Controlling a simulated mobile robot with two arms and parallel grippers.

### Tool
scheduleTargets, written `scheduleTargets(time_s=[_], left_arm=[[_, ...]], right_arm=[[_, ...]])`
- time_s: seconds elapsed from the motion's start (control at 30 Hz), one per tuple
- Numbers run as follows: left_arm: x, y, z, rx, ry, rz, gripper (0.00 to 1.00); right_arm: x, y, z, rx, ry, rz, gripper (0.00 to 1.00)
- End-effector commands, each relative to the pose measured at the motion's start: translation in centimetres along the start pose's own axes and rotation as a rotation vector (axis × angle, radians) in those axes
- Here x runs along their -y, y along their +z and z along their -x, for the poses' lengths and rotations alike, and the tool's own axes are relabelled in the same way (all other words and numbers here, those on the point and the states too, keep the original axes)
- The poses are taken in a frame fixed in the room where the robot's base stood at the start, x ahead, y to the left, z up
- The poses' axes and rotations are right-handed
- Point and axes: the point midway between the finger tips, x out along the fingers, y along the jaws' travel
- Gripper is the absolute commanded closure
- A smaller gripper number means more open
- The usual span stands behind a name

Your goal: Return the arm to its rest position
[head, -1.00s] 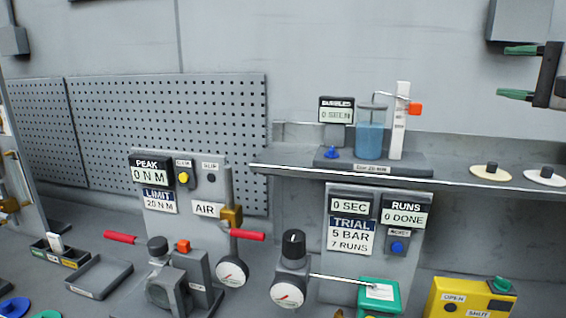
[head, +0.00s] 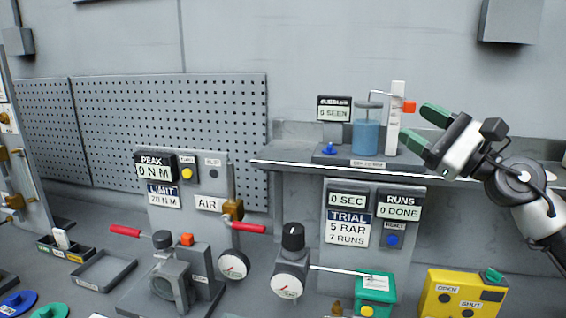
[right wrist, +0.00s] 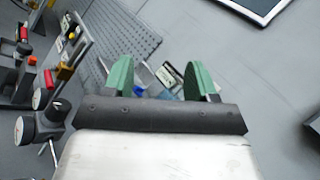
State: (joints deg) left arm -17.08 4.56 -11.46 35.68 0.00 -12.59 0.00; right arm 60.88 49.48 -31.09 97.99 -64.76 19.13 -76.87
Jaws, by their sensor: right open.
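My right gripper (head: 426,127) shows at the right of the head view, its arm coming in from the right edge. Its two green fingers are apart with nothing between them, in front of the wall and just right of the bubble stand on the shelf. In the right wrist view the two green fingers (right wrist: 156,78) are also spread apart, with the blue jar (right wrist: 168,93) and stand in the background between them. My left gripper does not show.
The shelf (head: 290,167) carries the blue jar (head: 366,137), a white post (head: 394,120) and a display (head: 334,108). Below are the gauge with black knob (head: 290,270), green box (head: 375,290), yellow box (head: 462,295) and red-handled valve (head: 248,228).

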Motion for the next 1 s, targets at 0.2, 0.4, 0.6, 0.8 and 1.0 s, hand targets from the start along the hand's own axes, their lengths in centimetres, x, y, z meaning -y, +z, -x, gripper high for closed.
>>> scheduleTargets(time_s=[0.2,0.4,0.6,0.8,1.0], left_arm=[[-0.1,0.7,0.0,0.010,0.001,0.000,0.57],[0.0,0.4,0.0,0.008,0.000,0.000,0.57],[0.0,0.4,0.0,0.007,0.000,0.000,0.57],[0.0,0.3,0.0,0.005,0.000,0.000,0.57],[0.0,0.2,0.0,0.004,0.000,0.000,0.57]], right_arm=[[-7.8,-4.9,1.7,0.137,-0.259,-0.796,0.43],[-14.2,-11.3,7.6,0.177,-0.651,-1.530,0.43],[-23.4,-17.1,16.8,0.167,-1.226,-2.144,0.43],[-33.5,-18.3,26.5,0.147,-1.919,-2.464,0.43],[-40.2,-16.2,32.7,-0.108,1.955,1.979,0.43]])
